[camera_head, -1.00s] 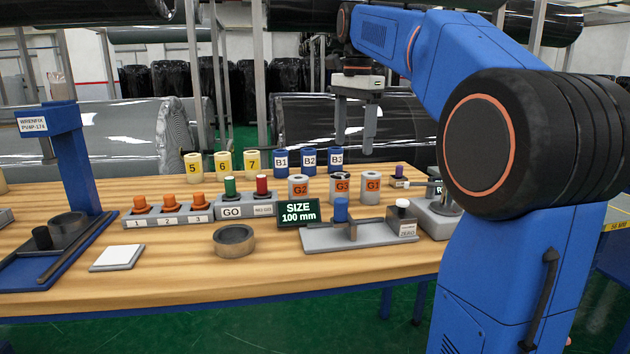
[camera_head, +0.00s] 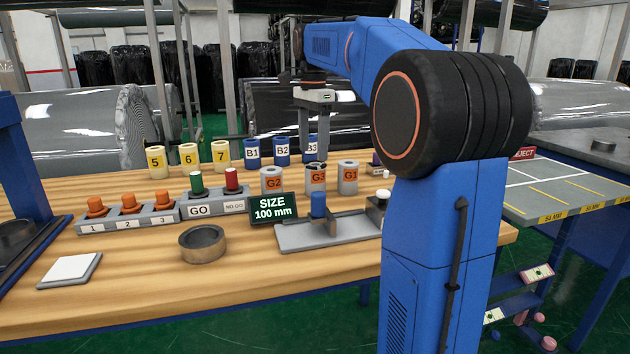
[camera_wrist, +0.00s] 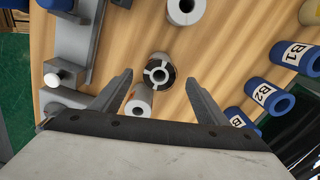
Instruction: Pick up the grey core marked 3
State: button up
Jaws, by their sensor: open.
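The grey core marked G3 (camera_head: 316,180) stands upright on the wooden table, between the core marked G2 (camera_head: 271,182) and the core marked G1 (camera_head: 348,178). My gripper (camera_head: 314,154) is open and empty, pointing down, with its fingers just above and behind G3 and partly covering its top. In the wrist view, G3 (camera_wrist: 158,64) shows end-on between the two open fingertips (camera_wrist: 160,77), with a dark centre pattern. A second grey core (camera_wrist: 138,107) lies closer to the palm, and another (camera_wrist: 184,10) stands at the top edge.
Blue cores B1 (camera_head: 252,154), B2 (camera_head: 282,151) and B3 (camera_head: 311,148) stand close behind. A grey fixture with a blue post (camera_head: 318,206) and the size display (camera_head: 271,208) stand in front. Yellow cores (camera_head: 189,157) stand further left.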

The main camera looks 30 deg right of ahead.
aim_at(315, 164)
jog(key=shift+d+f, duration=0.15)
jog(key=shift+f, duration=1.75)
jog(key=shift+d+f, duration=0.15)
jog(key=shift+f, duration=1.7)
jog(key=c, duration=1.2)
